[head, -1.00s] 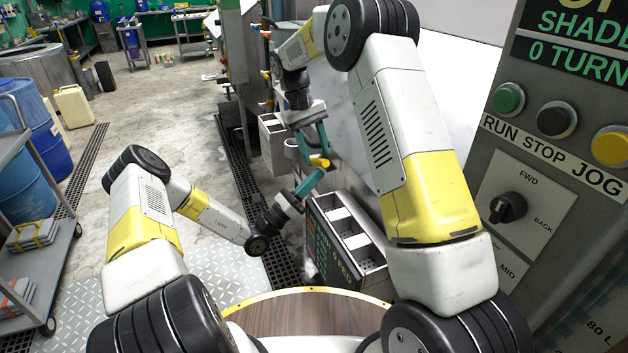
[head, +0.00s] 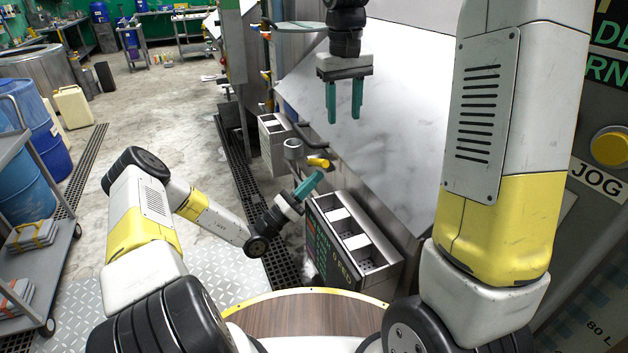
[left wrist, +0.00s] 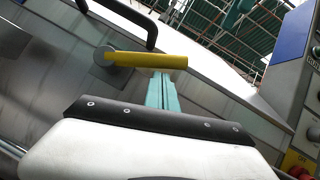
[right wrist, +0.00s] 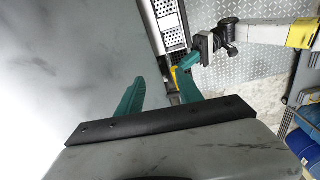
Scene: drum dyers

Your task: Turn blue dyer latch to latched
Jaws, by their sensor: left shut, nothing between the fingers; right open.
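The latch looks to be a short yellow lever (head: 318,162) on a round grey pivot, low on the dyer's steel front. In the left wrist view the yellow lever (left wrist: 150,60) lies nearly level, its pivot at its left end. My left gripper (head: 314,180) is shut and empty, its teal tips just below the lever; whether they touch it I cannot tell. My right gripper (head: 344,115) is open and empty, fingers down, in front of the pale sloping panel above the lever. In the right wrist view the lever (right wrist: 173,76) shows small between the open fingers.
A grey box with open compartments (head: 384,264) and a display stands right of my left gripper. A dark curved handle (left wrist: 140,28) is above the lever. The control panel with a yellow button (head: 611,146) is at the right.

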